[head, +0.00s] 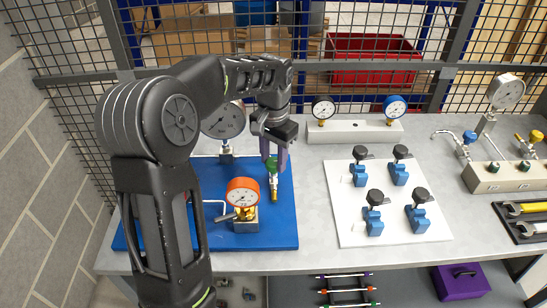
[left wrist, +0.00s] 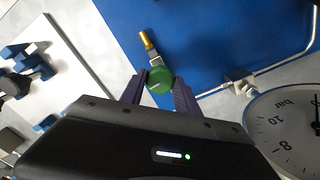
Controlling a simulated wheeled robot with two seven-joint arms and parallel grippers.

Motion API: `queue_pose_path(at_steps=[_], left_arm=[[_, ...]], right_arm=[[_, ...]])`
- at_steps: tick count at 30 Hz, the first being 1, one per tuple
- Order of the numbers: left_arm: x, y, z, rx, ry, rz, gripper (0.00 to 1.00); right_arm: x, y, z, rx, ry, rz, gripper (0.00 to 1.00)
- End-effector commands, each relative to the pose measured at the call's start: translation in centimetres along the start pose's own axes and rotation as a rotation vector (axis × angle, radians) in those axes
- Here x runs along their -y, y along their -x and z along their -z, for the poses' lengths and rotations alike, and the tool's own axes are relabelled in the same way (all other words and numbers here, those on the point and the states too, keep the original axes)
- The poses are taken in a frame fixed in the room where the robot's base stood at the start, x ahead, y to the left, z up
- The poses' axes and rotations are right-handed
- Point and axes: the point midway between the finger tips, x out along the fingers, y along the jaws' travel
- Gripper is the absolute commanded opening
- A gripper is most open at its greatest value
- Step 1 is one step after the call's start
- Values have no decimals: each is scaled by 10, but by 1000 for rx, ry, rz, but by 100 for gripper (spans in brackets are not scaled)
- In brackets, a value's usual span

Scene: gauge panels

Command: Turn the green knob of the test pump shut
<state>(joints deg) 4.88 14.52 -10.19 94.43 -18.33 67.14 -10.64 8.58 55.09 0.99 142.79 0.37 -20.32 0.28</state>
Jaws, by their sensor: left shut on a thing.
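The green knob (head: 271,163) of the test pump stands on a brass fitting (head: 274,188) over the blue board (head: 280,230). My left gripper (head: 274,157) reaches down to it from above, its purple fingers on either side of the knob. In the left wrist view the green knob (left wrist: 160,80) sits between the two fingertips (left wrist: 159,88), and the brass fitting (left wrist: 147,40) sticks out beyond it. The left gripper is shut on the knob. A red-rimmed gauge (head: 242,192) stands on the board beside the fitting. My right gripper is not in view.
A large grey gauge (head: 222,121) stands close left of the gripper. A white board (head: 390,225) with several blue valves lies to the right. Two small gauges stand on a block (head: 355,132) at the back. Wire mesh (head: 400,20) closes the rear.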

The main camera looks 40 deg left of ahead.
Motion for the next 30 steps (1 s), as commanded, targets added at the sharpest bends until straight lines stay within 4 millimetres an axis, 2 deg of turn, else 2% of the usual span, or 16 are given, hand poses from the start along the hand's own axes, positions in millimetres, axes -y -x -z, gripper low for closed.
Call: queue_pose_path(at_steps=[9, 21, 22, 30], left_arm=[[0, 1, 1, -3, -100, 1, 0], [0, 1, 1, -3, -108, 1, 0], [0, 1, 1, -3, -108, 1, 39], [0, 0, 0, -1, -106, 1, 59]], right_arm=[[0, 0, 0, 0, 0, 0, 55], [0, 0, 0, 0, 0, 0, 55], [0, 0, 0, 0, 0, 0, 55], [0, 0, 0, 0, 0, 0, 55]])
